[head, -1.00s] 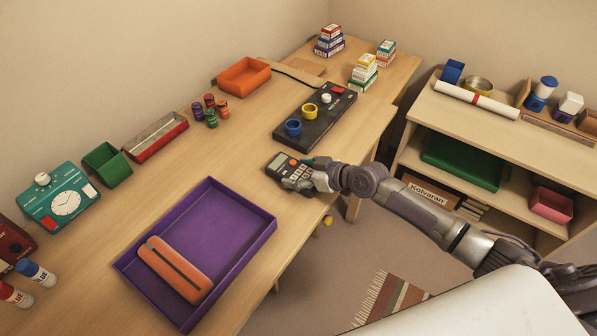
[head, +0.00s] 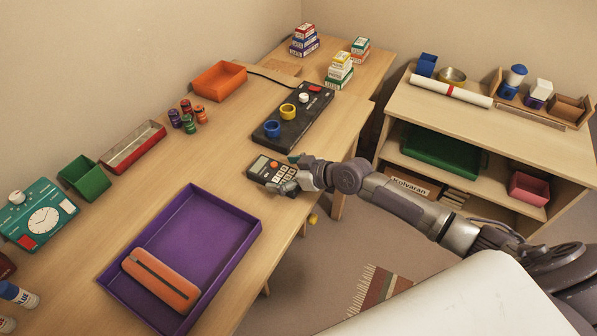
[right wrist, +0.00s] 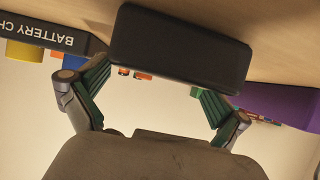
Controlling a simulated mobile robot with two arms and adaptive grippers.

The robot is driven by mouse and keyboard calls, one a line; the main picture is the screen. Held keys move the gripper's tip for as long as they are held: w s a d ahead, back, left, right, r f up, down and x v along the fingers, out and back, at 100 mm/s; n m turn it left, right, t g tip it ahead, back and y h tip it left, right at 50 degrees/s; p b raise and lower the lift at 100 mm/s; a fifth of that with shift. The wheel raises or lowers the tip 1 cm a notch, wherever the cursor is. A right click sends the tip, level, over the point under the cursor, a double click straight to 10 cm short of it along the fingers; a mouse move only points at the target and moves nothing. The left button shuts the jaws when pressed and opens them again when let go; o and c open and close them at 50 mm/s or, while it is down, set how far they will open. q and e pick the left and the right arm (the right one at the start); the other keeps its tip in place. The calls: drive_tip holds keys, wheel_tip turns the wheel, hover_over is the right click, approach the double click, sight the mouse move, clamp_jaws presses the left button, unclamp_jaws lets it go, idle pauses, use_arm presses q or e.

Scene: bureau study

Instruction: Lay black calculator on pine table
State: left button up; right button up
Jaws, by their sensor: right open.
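The black calculator (head: 264,168) lies on the pine table (head: 226,150), near its front edge, with its display and keys facing up. It also shows in the right wrist view as a dark, rounded block (right wrist: 180,47) just beyond the fingertips. My right gripper (head: 289,184) is at the calculator's near right end and hides part of it. In the right wrist view its two green-padded fingers (right wrist: 155,92) are spread wide, with a gap between them and nothing gripped. My left gripper is not in view.
A purple tray (head: 238,240) with an orange case (head: 160,280) stands at the near left. A dark battery-charger board (head: 290,124) with coloured rings lies behind the calculator. A shelf unit (head: 480,115) stands to the right, across a floor gap. Bare tabletop lies left of the calculator.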

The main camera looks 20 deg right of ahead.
drive_tip(key=v, duration=1.1)
drive_tip(key=shift+s, duration=0.15)
